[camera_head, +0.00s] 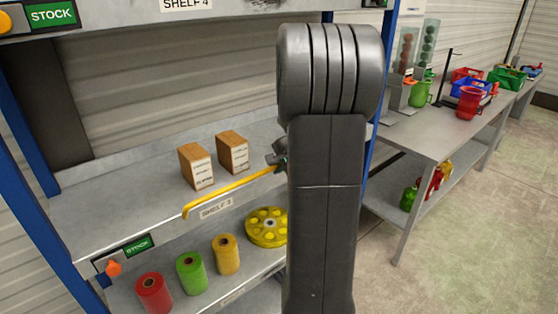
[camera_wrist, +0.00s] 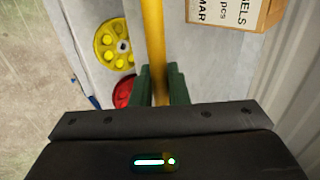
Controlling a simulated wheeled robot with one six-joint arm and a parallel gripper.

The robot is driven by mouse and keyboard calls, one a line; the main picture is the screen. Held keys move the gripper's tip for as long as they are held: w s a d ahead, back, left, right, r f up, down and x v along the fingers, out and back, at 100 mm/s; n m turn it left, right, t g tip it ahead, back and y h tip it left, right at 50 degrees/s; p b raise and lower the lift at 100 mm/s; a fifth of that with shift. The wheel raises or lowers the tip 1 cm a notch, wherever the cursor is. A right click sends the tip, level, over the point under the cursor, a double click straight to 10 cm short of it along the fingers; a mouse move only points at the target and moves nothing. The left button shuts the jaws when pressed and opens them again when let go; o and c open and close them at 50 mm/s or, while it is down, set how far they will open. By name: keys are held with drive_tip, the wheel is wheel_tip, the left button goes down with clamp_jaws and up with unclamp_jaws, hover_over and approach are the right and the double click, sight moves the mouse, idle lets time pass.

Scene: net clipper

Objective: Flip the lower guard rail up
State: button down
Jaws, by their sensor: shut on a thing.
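The lower guard rail (camera_head: 232,190) is a yellow bar along the front of the shelf labelled SHELF 3. Its left end bends down toward the shelf edge, and its right part is hidden behind my arm. In the wrist view the yellow bar (camera_wrist: 153,40) runs down from the top edge to between my green fingers. My gripper (camera_wrist: 161,82) is shut on the bar, one finger on each side. In the head view only a small part of my gripper (camera_head: 279,157) shows beside my arm, at the bar's visible right end.
Two cardboard boxes (camera_head: 196,166) (camera_head: 232,152) stand on the shelf (camera_head: 120,215) behind the rail. Below are red (camera_head: 153,293), green (camera_head: 191,273) and orange (camera_head: 226,254) rolls and a yellow wheel (camera_head: 267,227). A workbench (camera_head: 425,135) with bins stands at right, beyond a blue post.

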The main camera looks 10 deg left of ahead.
drive_tip(key=shift+w+a+r+g+h+p, duration=0.15)
drive_tip(key=shift+w+a+g+h, duration=0.3)
drive_tip(key=shift+g+h, duration=0.3)
drive_tip(key=shift+w+a+r+g+h+p, duration=0.1)
drive_tip(key=shift+w+a+r+g+h, duration=0.15)
drive_tip(key=shift+a+g+h, duration=0.5)
drive_tip(key=shift+w+a+r+g+h+p, duration=0.1)
drive_tip(key=shift+w+a+g+h, duration=0.3)
drive_tip(key=shift+h, duration=0.6)
drive_tip(key=c, duration=1.5)
unclamp_jaws()
drive_tip(key=shift+w, duration=0.1)
wheel_tip(320, 180, up, 14)
drive_tip(key=s+d+b, duration=0.1)
drive_tip(key=d+b, duration=0.1)
drive_tip(key=shift+s+f, duration=0.2)
drive_tip(key=shift+s, duration=0.1)
